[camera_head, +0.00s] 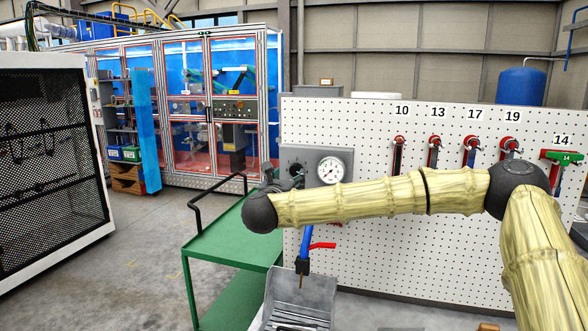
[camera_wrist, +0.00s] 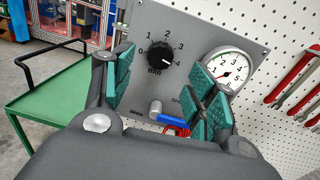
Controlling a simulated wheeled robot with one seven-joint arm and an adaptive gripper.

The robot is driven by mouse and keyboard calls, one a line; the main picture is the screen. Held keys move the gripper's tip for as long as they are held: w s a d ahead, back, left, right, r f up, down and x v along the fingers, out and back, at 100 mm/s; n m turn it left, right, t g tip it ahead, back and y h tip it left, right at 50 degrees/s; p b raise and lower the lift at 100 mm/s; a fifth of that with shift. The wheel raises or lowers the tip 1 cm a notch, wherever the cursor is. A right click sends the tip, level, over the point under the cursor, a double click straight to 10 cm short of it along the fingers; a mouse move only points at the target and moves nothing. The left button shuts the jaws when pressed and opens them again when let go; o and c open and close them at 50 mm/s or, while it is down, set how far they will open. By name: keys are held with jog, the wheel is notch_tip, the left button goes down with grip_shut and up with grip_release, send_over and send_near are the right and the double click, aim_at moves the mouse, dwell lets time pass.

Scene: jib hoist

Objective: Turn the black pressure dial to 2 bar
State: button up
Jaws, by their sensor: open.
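The black pressure dial (camera_wrist: 160,57) is on a grey panel (camera_wrist: 190,25), with numbers 0 to 4 around it and "BAR" beneath. A small white mark on the dial appears to point to the lower right, near the 4. My gripper (camera_wrist: 160,92) is open, with its green-padded fingers on either side of the dial in the wrist view. The fingers look apart from the dial; the remaining depth is hard to judge. A round white gauge (camera_wrist: 228,68) sits right of the dial, partly hidden by the right finger. In the head view my gripper (camera_head: 268,178) largely covers the dial area, beside the gauge (camera_head: 331,170).
A green cart (camera_head: 228,246) stands to the left, and a grey metal bin (camera_head: 300,290) below. Several red-handled tools (camera_head: 436,141) hang on the white pegboard (camera_head: 375,235).

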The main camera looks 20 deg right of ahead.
aim_at(295, 171)
jog(key=p+x, duration=0.2)
jog(key=x, duration=0.3)
jog(key=shift+s+d+r, duration=0.1)
jog(key=shift+d, duration=0.05)
jog(key=shift+w+d+f, duration=0.2)
jog(key=shift+w+d, duration=0.05)
jog(key=shift+w, duration=0.4)
jog(key=shift+s, duration=0.1)
jog(key=c, duration=1)
